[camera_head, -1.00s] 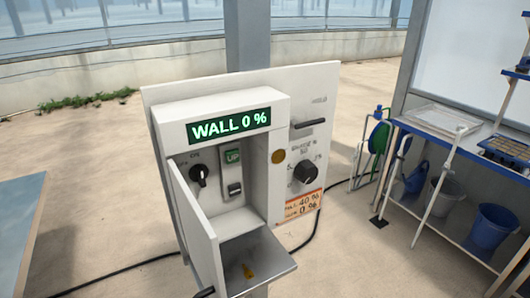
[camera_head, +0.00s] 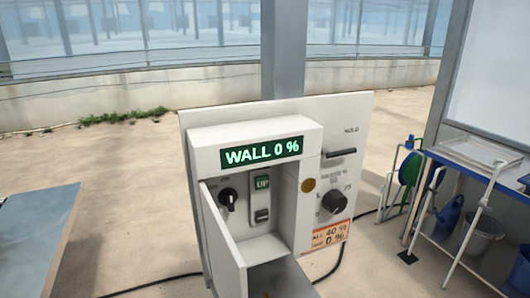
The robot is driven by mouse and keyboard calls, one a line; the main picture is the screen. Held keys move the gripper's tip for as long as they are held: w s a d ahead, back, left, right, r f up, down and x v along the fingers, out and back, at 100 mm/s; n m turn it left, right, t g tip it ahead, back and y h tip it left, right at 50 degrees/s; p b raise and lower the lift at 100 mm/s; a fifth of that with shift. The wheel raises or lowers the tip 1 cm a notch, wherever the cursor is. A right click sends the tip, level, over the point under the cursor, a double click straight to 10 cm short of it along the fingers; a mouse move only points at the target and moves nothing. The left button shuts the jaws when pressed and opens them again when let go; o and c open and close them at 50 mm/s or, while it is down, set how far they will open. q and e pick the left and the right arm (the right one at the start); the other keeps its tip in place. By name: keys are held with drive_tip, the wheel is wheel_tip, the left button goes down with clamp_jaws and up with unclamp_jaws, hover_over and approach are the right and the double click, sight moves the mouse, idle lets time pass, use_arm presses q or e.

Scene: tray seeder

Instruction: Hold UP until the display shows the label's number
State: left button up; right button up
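The control panel (camera_head: 353,115) stands in the middle of the head view. Its display (camera_head: 261,152) reads "WALL 0 %" in green. A black rotary knob (camera_head: 228,199) sits to the left of UP. The orange label (camera_head: 330,233) at the panel's lower right reads 40 % on its upper line and 0 % on its lower line. Neither gripper is in view.
A lever marked HOLD (camera_head: 341,153) and a second black knob (camera_head: 334,202) stick out on the panel's right. A blue-edged bench (camera_head: 478,170) with buckets stands at right, a blue-grey table (camera_head: 35,235) at left. A dark cable lies on the floor.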

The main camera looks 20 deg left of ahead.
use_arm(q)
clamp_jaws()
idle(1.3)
